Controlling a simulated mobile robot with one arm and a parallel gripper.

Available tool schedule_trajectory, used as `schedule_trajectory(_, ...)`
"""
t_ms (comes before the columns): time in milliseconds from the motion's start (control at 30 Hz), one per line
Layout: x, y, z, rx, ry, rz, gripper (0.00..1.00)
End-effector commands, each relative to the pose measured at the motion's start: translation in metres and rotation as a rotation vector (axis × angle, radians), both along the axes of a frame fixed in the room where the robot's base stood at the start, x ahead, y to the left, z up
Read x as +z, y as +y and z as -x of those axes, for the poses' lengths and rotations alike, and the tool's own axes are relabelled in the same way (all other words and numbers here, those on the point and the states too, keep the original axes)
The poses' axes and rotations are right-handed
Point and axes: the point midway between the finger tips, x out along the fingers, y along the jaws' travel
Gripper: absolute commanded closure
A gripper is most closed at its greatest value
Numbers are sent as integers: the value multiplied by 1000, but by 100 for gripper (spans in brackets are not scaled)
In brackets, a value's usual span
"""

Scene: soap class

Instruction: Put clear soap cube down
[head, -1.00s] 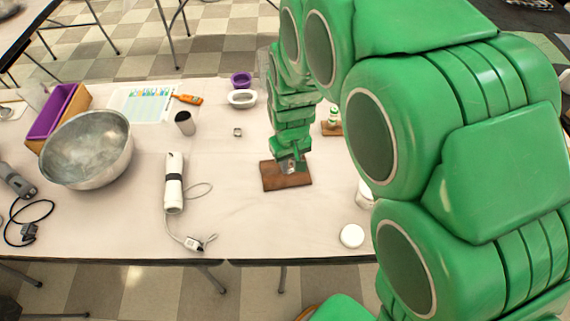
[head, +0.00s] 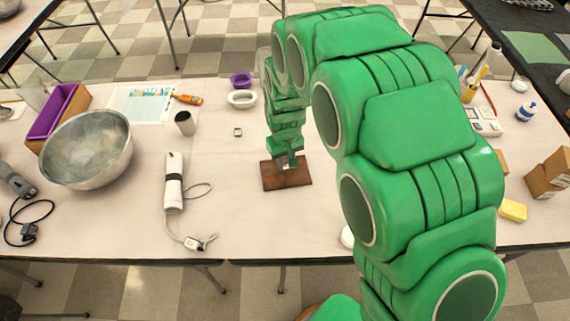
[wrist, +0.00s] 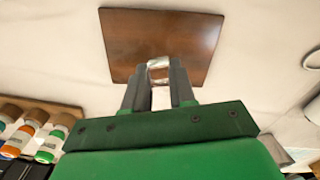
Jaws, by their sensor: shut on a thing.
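The clear soap cube (wrist: 158,68) is between the fingertips of my gripper (wrist: 159,80) in the wrist view, and the fingers are shut on it. It looks pale and see-through, and the fingers hide its sides. A brown wooden board (wrist: 165,30) lies just beyond the fingertips. In the head view my gripper (head: 288,160) points down at the far part of the wooden board (head: 287,178). I cannot tell whether the cube touches the board.
On the table are a metal bowl (head: 86,150), a white stick device (head: 174,184) with a cable, a dark cup (head: 185,123) and a white dish (head: 242,98). A yellow block (head: 513,210) lies at the right. Bare table (head: 255,225) shows in front of the board.

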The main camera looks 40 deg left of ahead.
Motion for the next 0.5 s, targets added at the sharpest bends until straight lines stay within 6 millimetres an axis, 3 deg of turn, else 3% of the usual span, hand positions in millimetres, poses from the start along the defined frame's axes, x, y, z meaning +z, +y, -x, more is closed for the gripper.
schedule_trajectory(200,-25,-1,1,0,2,2,100)
schedule_trajectory(500,-27,-1,0,0,0,1,100)
